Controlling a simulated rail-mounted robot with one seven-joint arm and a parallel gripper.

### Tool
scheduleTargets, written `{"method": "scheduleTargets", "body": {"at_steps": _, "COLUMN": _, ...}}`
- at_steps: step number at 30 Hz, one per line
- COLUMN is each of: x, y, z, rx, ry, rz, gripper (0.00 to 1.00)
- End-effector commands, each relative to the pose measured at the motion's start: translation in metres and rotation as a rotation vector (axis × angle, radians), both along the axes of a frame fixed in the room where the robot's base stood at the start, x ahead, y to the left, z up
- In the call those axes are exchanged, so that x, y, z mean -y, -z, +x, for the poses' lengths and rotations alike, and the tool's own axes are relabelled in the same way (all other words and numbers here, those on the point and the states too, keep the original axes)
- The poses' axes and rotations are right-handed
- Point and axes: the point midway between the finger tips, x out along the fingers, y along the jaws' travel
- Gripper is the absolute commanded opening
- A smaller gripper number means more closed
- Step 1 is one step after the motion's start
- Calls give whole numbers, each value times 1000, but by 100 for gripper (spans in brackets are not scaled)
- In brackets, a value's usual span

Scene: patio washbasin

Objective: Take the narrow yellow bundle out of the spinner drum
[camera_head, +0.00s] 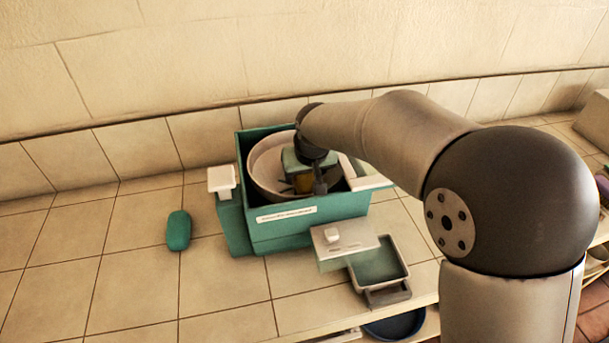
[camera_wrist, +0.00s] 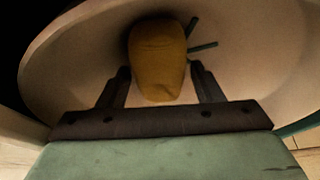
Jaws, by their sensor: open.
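The narrow yellow bundle (camera_wrist: 157,60) stands in the spinner drum (camera_wrist: 255,55), close to the drum's inner wall in the wrist view. My gripper (camera_wrist: 160,80) is open, with one finger on each side of the bundle's lower end in that view. I cannot tell whether either finger touches it. In the head view my gripper (camera_head: 303,185) reaches down inside the pale round drum (camera_head: 262,172), and a small patch of the yellow bundle (camera_head: 301,184) shows there. My arm hides the right part of the drum. The drum sits in a teal box-shaped housing (camera_head: 310,231).
A teal oblong object (camera_head: 178,230) lies on the tiles left of the housing. A white-topped block (camera_head: 343,237) and a grey tray (camera_head: 380,267) stand in front. A dark blue bowl (camera_head: 394,325) is below the front edge. The tiled counter at left is mostly clear.

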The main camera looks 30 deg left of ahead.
Motion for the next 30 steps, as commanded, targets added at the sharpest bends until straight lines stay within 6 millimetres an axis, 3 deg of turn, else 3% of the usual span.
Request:
{"method": "scheduleTargets", "body": {"at_steps": 8, "x": -1, "y": 4, "z": 1, "rx": 0, "ry": 0, "rz": 0, "gripper": 60}}
{"method": "scheduleTargets", "body": {"at_steps": 12, "x": -1, "y": 4, "z": 1, "rx": 0, "ry": 0, "rz": 0, "gripper": 24}}
{"method": "scheduleTargets", "body": {"at_steps": 23, "x": -1, "y": 1, "z": 1, "rx": 1, "ry": 0, "rz": 2, "gripper": 24}}
{"method": "scheduleTargets", "body": {"at_steps": 30, "x": -2, "y": -22, "z": 1, "rx": 3, "ry": -1, "rz": 4, "gripper": 24}}
